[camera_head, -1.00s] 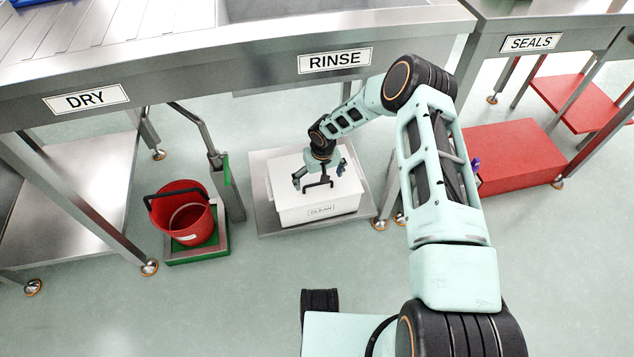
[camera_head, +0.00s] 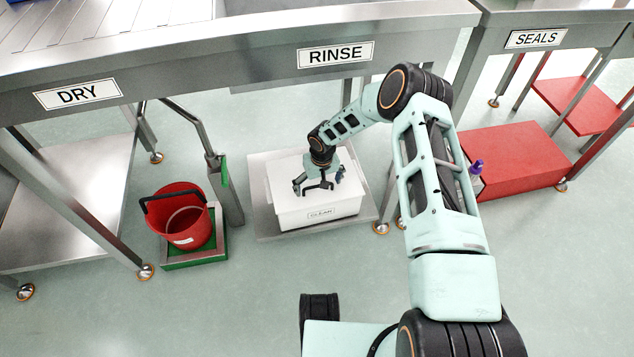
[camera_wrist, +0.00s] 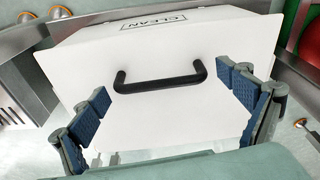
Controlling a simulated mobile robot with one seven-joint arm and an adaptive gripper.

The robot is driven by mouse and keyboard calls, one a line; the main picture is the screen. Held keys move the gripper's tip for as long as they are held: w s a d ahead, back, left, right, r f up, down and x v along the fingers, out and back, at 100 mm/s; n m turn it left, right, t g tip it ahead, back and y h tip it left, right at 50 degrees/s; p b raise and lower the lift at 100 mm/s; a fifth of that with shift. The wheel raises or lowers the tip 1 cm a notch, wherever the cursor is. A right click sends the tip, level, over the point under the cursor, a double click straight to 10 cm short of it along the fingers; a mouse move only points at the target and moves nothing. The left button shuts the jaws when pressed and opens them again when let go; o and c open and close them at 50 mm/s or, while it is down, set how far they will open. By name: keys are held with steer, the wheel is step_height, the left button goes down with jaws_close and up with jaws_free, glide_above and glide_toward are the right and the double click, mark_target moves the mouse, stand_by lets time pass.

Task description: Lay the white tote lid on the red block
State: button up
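The white tote (camera_head: 318,211), labelled CLEAN, stands on a metal platform under the RINSE counter. Its white lid (camera_head: 287,176) is on top and carries a black bar handle, which shows clearly in the wrist view (camera_wrist: 160,80). My gripper (camera_head: 320,184) is over the lid. In the wrist view its blue-padded fingers (camera_wrist: 168,112) are spread wide on either side of the handle, with nothing between the pads touching it that I can see. The red block (camera_head: 512,160) sits on the floor at the right, partly hidden behind my arm.
A red bucket (camera_head: 182,222) stands on a green-edged stand to the left of the tote. A purple-topped item (camera_head: 477,167) shows by the red block's left end. The front floor is clear.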

steer(key=c, duration=1.1)
steer(key=shift+r+p, duration=1)
steer(key=shift+r, duration=1.05)
